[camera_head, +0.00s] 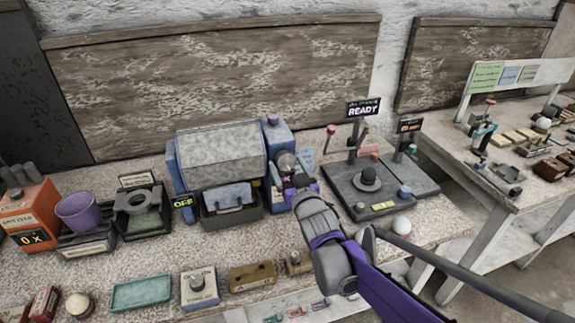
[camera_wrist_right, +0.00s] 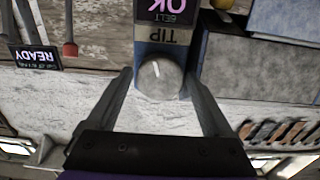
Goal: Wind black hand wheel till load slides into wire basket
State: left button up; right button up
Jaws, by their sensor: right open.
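A blue machine (camera_head: 274,140) holds a big grey drum-like body (camera_head: 222,155) between two blue posts. A round grey knob (camera_head: 286,161) sits on its right post; in the right wrist view the knob (camera_wrist_right: 160,80) has a pale mark and sits below a "TIP" label. My right gripper (camera_head: 288,177) is at this post. In the right wrist view its open fingers (camera_wrist_right: 160,76) stand on either side of the knob, with gaps visible. I see no plainly black hand wheel. A dark open basket or box (camera_head: 206,218) with a blue-grey piece stands below the drum. My left gripper is out of view.
A dark plate (camera_head: 345,185) with a hat-shaped piece and a READY sign (camera_head: 363,108) stands to the right. A white ball (camera_head: 401,225) lies near it. A green tray (camera_head: 140,292) and a knob box (camera_head: 199,288) stand in front. A purple cup (camera_head: 77,211) is at left.

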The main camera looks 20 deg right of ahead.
jog(key=shift+w, duration=0.35)
jog(key=c, duration=1.1)
jog(key=shift+n+p, duration=0.3)
jog(key=shift+n, duration=1.1)
jog(key=o, duration=1.1)
jog(key=shift+s, duration=0.15)
jog(key=s, duration=1)
jog(key=shift+s+d, duration=0.2)
jog(key=shift+s, duration=0.1)
